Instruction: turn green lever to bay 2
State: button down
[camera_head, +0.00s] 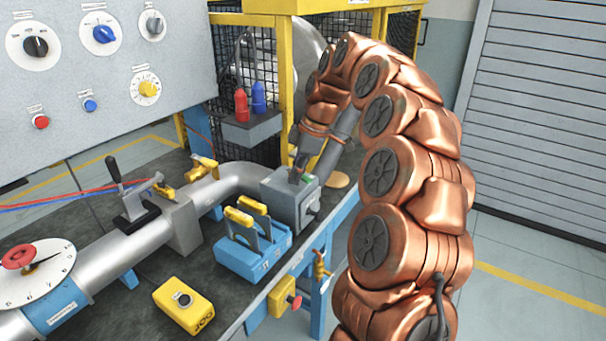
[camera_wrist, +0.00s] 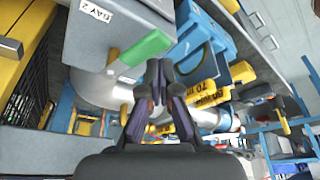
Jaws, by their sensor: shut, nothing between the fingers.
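The green lever (camera_wrist: 146,46) shows in the wrist view as a green bar on a grey box (camera_wrist: 112,28). A white label reading BAY 2 (camera_wrist: 95,11) is on that box, to the lever's upper left. In the head view the grey box (camera_head: 286,203) stands at the pipe's end, with only a bit of the green lever (camera_head: 309,178) visible beside my gripper (camera_head: 295,176). My gripper is shut and empty; its fingertips (camera_wrist: 159,69) are close to the lever's near end. I cannot tell whether they touch it.
A blue block with yellow-handled levers (camera_head: 252,254) stands in front of the box. A yellow pendant (camera_head: 183,305) lies nearer. A black-handled valve (camera_head: 133,205) is on the pipe. A red and a blue bottle (camera_head: 241,105) stand behind, by a yellow-framed mesh cage.

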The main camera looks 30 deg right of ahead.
jog(key=shift+w, duration=0.15)
jog(key=shift+w+a, duration=0.1)
jog(key=shift+w, duration=0.55)
jog(key=shift+a, duration=0.1)
notch_tip(320, 180, up, 10)
jog(key=shift+a+f, duration=0.2)
jog(key=shift+f, duration=0.05)
dwell(1.2)
jog(key=shift+s, duration=0.1)
dwell(0.5)
